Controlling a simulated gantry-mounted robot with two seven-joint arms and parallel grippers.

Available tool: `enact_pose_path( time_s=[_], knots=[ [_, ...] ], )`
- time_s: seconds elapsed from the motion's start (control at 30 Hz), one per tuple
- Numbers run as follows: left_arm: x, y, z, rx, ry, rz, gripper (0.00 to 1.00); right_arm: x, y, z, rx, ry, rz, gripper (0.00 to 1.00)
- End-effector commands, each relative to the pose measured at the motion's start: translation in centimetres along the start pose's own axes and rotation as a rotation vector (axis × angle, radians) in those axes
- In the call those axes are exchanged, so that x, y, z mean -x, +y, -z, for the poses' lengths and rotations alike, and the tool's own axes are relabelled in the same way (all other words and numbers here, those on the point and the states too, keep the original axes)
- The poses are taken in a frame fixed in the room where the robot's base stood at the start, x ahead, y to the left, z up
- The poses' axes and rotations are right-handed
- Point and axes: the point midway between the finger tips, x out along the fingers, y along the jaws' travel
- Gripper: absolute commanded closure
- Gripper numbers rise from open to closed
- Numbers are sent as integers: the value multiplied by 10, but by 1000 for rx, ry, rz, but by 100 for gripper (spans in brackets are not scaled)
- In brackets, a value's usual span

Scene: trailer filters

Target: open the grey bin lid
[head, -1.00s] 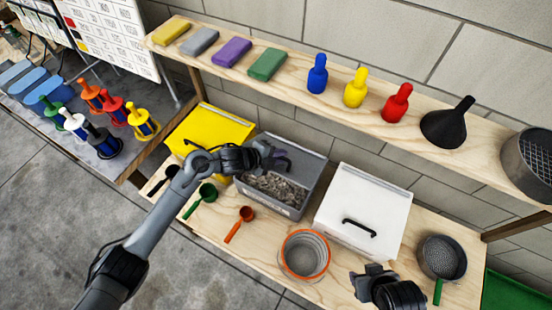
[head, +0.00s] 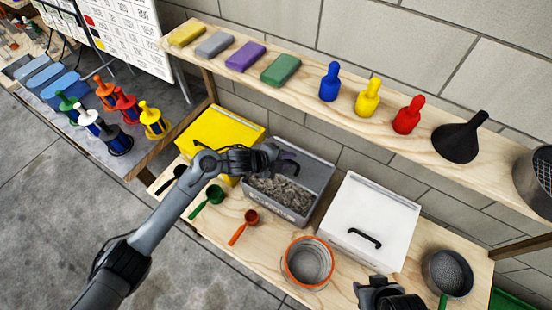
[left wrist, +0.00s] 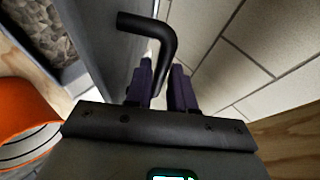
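The grey bin (head: 296,212) stands on the lower bench between the yellow and white bins, with grey gravel (head: 279,191) showing inside. Its lid (head: 312,165) is raised and stands steeply at the back. The left gripper also shows at the lid in the head view (head: 290,160). My right gripper (head: 373,284) is near the bench front; its fingertips are unclear.
The yellow bin (head: 225,130) and the white bin (head: 372,212) are closed. A green scoop (head: 208,198), an orange scoop (head: 243,225), an orange-rimmed container (head: 308,262) and a sieve (head: 447,271) stand in front. A shelf (head: 300,95) with blocks and bottles runs above.

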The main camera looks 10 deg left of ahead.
Motion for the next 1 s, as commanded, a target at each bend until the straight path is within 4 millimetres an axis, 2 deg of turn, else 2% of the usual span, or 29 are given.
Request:
enact_pose_path(
  time_s=[0.4, 0.6, 0.8, 1.0],
  knots=[
    [66, 0, -1, -2, -2, 1, 77, 2, 0, 1, 0, 0, 0, 57],
    [91, 0, 0, -1, -1, 0, 77, 2, 0, 1, -1, 0, 1, 57],
    [101, 0, 0, 0, 0, 1, 77, 2, 0, 1, -2, 0, 1, 57],
    [102, 0, 0, 0, 1, 0, 77, 2, 0, 1, -2, 0, 2, 57]
  ],
)
